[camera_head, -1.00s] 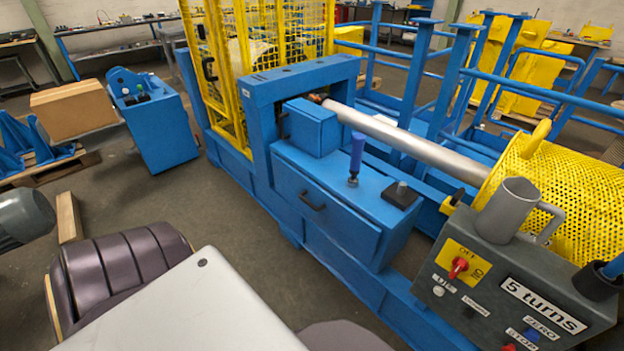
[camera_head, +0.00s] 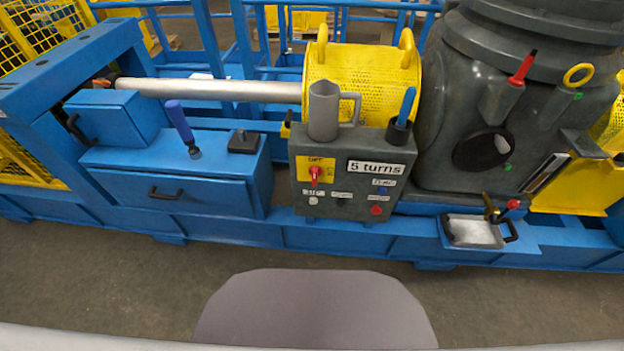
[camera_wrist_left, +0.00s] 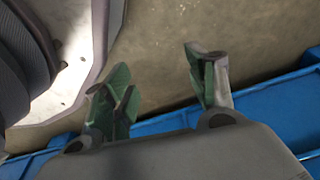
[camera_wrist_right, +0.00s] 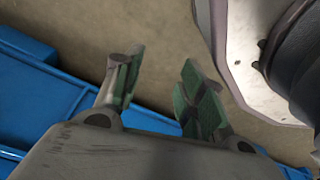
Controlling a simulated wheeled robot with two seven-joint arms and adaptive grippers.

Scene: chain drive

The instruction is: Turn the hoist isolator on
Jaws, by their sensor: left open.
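A dark grey control box (camera_head: 350,190) stands at the middle of the blue machine in the head view. A red rotary switch (camera_head: 315,173) sits on a yellow plate marked "OFF" on its left side. The switch's exact angle is too small to read. Below it are small labels and a white button (camera_head: 313,200); a blue button and a red button (camera_head: 376,210) are at the right. My left gripper (camera_wrist_left: 165,85) is open and empty in the left wrist view. My right gripper (camera_wrist_right: 155,80) is open and empty in the right wrist view. Neither gripper shows in the head view.
A grey mug (camera_head: 323,110) and a holder with a blue-handled tool (camera_head: 406,105) are on the box. A blue-handled tool (camera_head: 181,126) stands on the blue bench at left. A small tray (camera_head: 474,231) is at right. Clear floor (camera_head: 110,285) lies in front.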

